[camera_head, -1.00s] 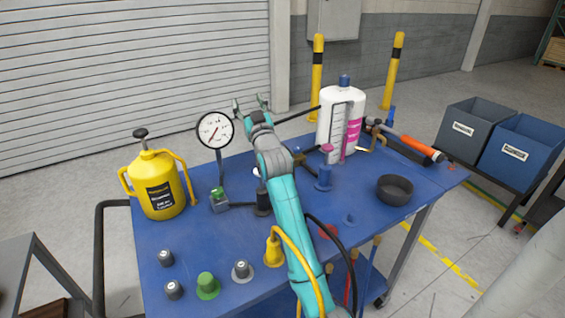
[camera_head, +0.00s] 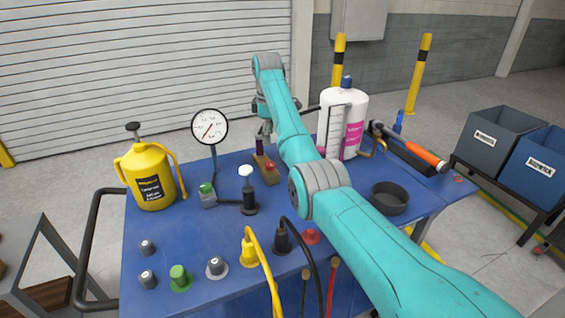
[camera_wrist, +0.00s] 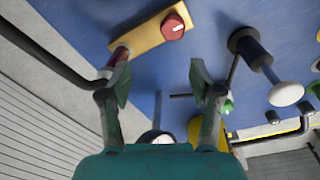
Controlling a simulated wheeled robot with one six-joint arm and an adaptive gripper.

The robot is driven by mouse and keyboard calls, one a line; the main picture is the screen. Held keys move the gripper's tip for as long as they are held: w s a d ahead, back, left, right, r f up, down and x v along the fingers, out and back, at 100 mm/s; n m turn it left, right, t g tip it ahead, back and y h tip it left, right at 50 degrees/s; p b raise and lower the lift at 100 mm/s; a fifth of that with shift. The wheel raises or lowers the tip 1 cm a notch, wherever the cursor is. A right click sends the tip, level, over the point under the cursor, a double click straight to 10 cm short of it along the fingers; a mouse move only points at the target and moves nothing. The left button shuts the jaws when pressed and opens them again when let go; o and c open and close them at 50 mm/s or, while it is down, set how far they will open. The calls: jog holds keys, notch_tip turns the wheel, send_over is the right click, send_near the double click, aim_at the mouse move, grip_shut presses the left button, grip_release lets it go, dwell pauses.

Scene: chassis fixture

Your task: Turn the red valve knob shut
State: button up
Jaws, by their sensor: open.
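The red valve knob (camera_head: 271,167) sits on a tan block (camera_head: 262,173) near the far edge of the blue table. In the wrist view the red knob (camera_wrist: 173,27) shows a pale mark and sits toward one end of the tan plate (camera_wrist: 148,36). A dark red cylinder (camera_wrist: 119,54) stands at the plate's other end, close by one finger. My gripper (camera_wrist: 160,82) is open with nothing between its fingers, and the knob is beyond and apart from the fingertips. In the head view my gripper (camera_head: 262,118) is above the far table edge, partly hidden by my arm.
A pressure gauge (camera_head: 209,127) and a white-capped black post (camera_head: 247,190) stand left of the block. A yellow jug (camera_head: 151,178) is farther left. A white bottle (camera_head: 345,120) and a dark bowl (camera_head: 390,198) stand right. Cables hang at the front.

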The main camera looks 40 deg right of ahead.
aim_at(271, 163)
jog(key=shift+g, duration=0.4)
jog(key=f, duration=0.3)
jog(key=s+f, duration=0.1)
jog(key=f, duration=0.6)
jog(key=shift+s+a+f, duration=0.1)
jog(key=shift+s+f, duration=0.1)
jog(key=shift+f, duration=0.05)
jog(key=c, duration=1.1)
